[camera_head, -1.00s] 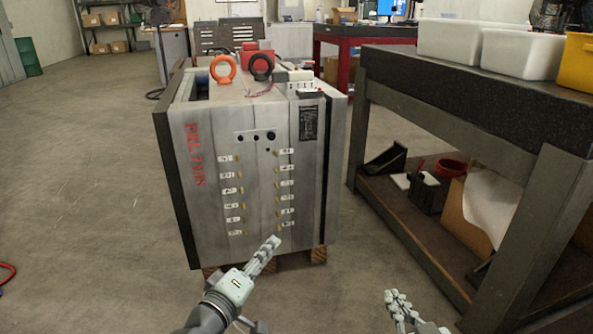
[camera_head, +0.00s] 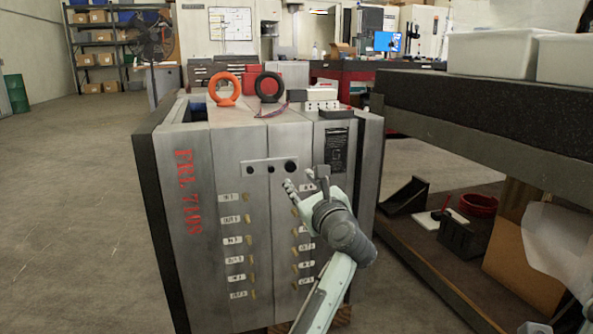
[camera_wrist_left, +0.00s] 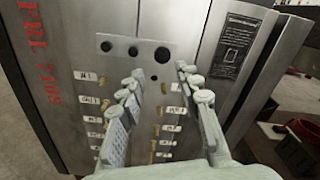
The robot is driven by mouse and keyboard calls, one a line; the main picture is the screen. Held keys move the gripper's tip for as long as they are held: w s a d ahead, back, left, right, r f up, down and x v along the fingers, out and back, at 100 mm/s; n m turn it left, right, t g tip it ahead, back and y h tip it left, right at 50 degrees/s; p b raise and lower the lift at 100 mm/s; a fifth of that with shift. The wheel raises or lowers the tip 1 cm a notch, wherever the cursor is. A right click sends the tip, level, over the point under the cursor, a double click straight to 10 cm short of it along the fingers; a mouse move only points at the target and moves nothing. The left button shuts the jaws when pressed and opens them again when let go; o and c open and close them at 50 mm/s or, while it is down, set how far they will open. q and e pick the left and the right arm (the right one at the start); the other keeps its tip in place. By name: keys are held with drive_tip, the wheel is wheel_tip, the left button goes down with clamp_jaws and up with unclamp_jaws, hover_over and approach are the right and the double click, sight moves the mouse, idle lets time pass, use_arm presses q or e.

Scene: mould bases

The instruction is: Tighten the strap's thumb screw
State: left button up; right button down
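The strap (camera_head: 262,165) is a narrow light-metal bar across the upper front of the grey mould base (camera_head: 195,235), with dark round knobs or holes along it. I cannot tell which dark round is the thumb screw; the largest (camera_wrist_left: 162,54) is at the strap's right end in the wrist view. My left gripper (camera_head: 305,184) is just below and right of that end in the head view. Its fingers are apart and empty in the wrist view (camera_wrist_left: 160,72), pointing at the front just below the strap. Only a pale tip of my right gripper (camera_head: 535,328) shows at the bottom edge.
An orange lifting ring (camera_head: 224,88) and a black one (camera_head: 268,87) stand on top of the mould base. Brass fittings with white labels (camera_head: 236,240) line its front. A dark workbench (camera_head: 480,105) stands close on the right. The floor at left is clear.

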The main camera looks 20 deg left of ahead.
sight(291, 167)
use_arm(q)
drive_tip(key=b+x, duration=0.1)
drive_tip(key=x, duration=0.7)
drive_tip(key=shift+d, duration=0.15)
clamp_jaws()
